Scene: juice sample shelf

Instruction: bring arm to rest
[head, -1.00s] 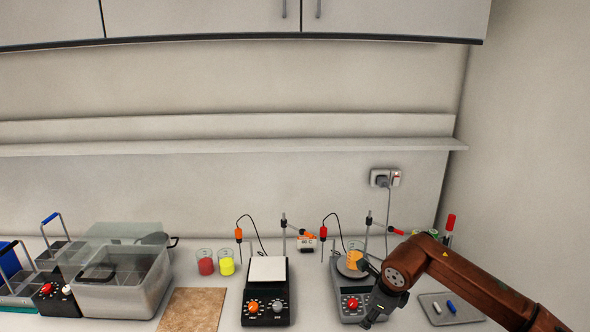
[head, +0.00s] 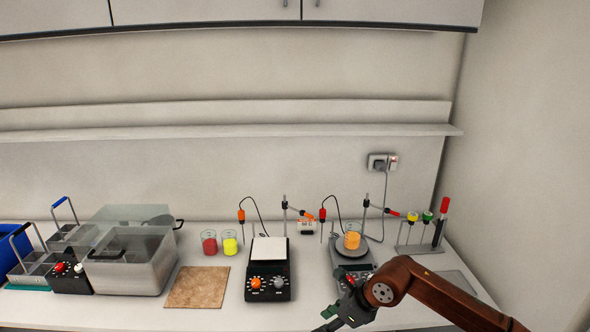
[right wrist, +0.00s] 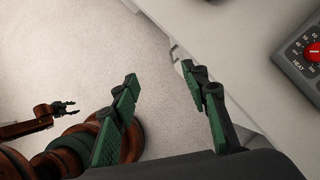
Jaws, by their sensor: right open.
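My right arm comes in from the right in the head view, and its gripper (head: 335,318) is low in the picture, in front of the right hotplate. In the right wrist view the green-padded fingers (right wrist: 159,75) are wide apart with nothing between them, over the bench's front edge and the floor. My left gripper (right wrist: 64,107) shows small at the left of the right wrist view, above the floor; its jaw state is too small to tell. It is not in the head view.
The right hotplate (head: 345,278) carries a beaker of orange liquid (head: 352,241). A rack (head: 420,248) stands back right.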

